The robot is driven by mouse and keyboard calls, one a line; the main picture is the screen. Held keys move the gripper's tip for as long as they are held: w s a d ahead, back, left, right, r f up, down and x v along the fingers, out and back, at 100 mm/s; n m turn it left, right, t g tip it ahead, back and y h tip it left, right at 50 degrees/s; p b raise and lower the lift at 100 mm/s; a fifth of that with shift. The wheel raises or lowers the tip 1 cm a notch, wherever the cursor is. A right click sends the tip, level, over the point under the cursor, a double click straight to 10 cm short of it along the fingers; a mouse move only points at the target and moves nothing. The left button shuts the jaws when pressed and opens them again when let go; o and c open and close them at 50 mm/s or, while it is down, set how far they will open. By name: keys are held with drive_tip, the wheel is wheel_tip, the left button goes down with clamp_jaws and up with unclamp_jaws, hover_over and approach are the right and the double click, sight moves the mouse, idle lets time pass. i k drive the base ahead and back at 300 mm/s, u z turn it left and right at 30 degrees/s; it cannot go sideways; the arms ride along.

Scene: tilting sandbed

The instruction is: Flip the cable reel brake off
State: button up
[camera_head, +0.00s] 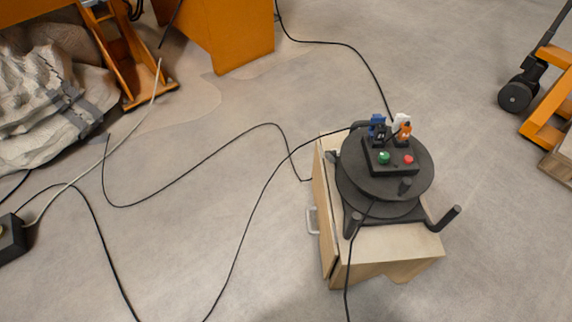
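The black cable reel (352,172) sits on a small wooden cabinet (400,252) right of the centre. On its round top is a raised black box with a green button (383,158) and a red button (408,159). Blue (377,119), white and orange (405,130) parts stand behind the buttons. A small dark knob (404,187) is at the front of the top disc. A black bar with an upturned end (444,219) sticks out at the right. I cannot tell which part is the brake or how it is set. My gripper is not in view.
Black cables (262,190) loop over the grey floor left of the cabinet, and one hangs down its front. An orange frame (232,38) and grey sheeting (50,105) are at upper left. A pallet truck (548,92) stands at upper right. Floor right of the cabinet is clear.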

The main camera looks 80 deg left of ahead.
sight(330, 157)
drive_tip(key=z, duration=0.1)
drive_tip(key=k, duration=0.1)
drive_tip(key=u, duration=2.55)
drive_tip(key=i, duration=0.5)
drive_tip(key=z, duration=0.1)
drive_tip(key=k, duration=1.3)
drive_tip(key=u, duration=0.75)
drive_tip(key=i, duration=1.05)
